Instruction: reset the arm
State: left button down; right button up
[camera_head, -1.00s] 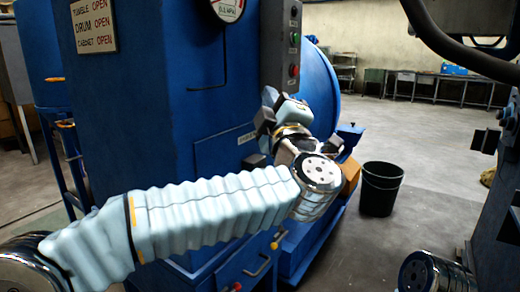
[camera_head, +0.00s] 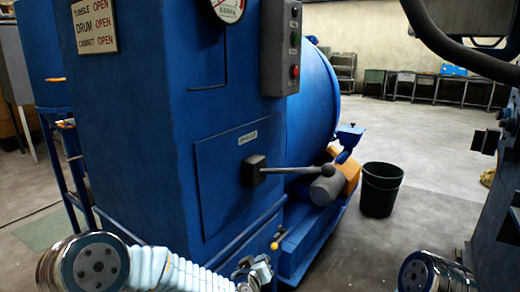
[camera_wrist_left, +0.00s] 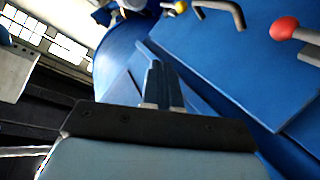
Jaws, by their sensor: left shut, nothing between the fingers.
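My left arm is folded low at the bottom left of the head view, its pale ribbed sleeve (camera_head: 178,272) running to a chrome wrist near the bottom edge. My left gripper (camera_wrist_left: 158,75) shows in the left wrist view with its two blue-grey fingers together. It is shut and empty. It appears apart from the blue drum blaster (camera_head: 120,130), whose panels fill the right of the wrist view. My right gripper is out of view; only a chrome link of my right arm (camera_head: 428,272) shows at bottom right.
In the wrist view, a red knob (camera_wrist_left: 284,28) and a bent handle (camera_wrist_left: 236,14) protrude. A black bin (camera_head: 380,190) stands on open floor.

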pick_arm(q)
jog(key=s+a+f+m+g, duration=0.1)
jog(key=s+a+f+g, duration=0.25)
jog(key=s+f, duration=0.55)
jog(key=s+a+f+g, duration=0.35)
jog(key=s+f, duration=0.25)
jog(key=f, duration=0.6)
jog(key=s+a+f+g, duration=0.2)
jog(key=s+f+g, duration=0.1)
jog(key=s, duration=0.5)
jog(key=s+a+f+g, duration=0.2)
jog(key=s+f+g, duration=0.1)
jog(key=s, duration=0.5)
jog(key=shift+s+f, duration=0.25)
jog(key=shift+f, duration=0.5)
